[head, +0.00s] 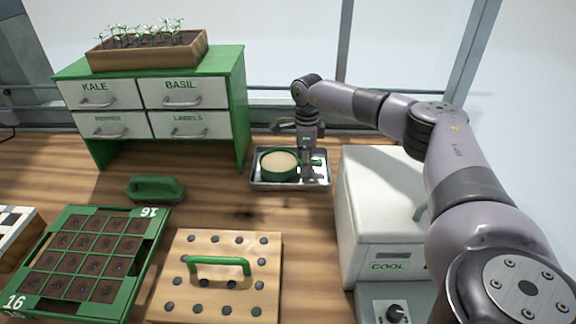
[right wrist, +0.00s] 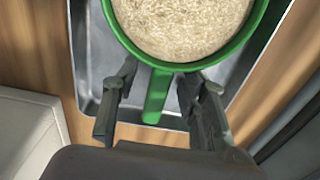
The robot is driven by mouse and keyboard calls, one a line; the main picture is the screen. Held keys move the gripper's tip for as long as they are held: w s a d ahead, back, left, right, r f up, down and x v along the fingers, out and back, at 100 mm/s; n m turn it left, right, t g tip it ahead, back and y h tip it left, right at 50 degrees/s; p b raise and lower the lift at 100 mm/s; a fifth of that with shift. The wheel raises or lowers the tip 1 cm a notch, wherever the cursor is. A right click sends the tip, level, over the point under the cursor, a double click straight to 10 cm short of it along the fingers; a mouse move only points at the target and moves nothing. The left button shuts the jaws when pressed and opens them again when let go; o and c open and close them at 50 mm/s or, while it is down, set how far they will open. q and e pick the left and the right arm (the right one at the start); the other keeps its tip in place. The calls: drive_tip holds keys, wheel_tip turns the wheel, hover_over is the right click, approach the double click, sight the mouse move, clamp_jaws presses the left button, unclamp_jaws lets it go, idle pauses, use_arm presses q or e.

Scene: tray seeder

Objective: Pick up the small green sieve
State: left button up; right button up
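The small green sieve (head: 265,168) is round with a pale beige mesh or filling and lies in a shallow metal tray (head: 262,184). In the right wrist view the sieve (right wrist: 128,44) fills the top, and its short green handle (right wrist: 156,98) points toward my gripper. My right gripper (head: 311,166) is over the right part of the tray, pointing down. In the wrist view the right gripper (right wrist: 157,92) is open, with one finger on each side of the handle and gaps between. My left gripper is not in view.
A white box labelled COOL (head: 385,205) stands close right of the tray. A green cabinet with drawers (head: 150,65) stands left behind, with a seedling planter (head: 150,54) on top. A seed tray (head: 150,245), a green-handled block (head: 155,187) and a dibber board (head: 262,290) lie in front.

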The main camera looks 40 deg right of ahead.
clamp_jaws()
idle(0.4)
drive_tip(key=shift+r, duration=0.1)
wheel_tip(320, 180, up, 20)
drive_tip(key=shift+b, duration=0.45)
idle(0.4)
drive_tip(key=c, duration=0.7)
unclamp_jaws()
clamp_jaws()
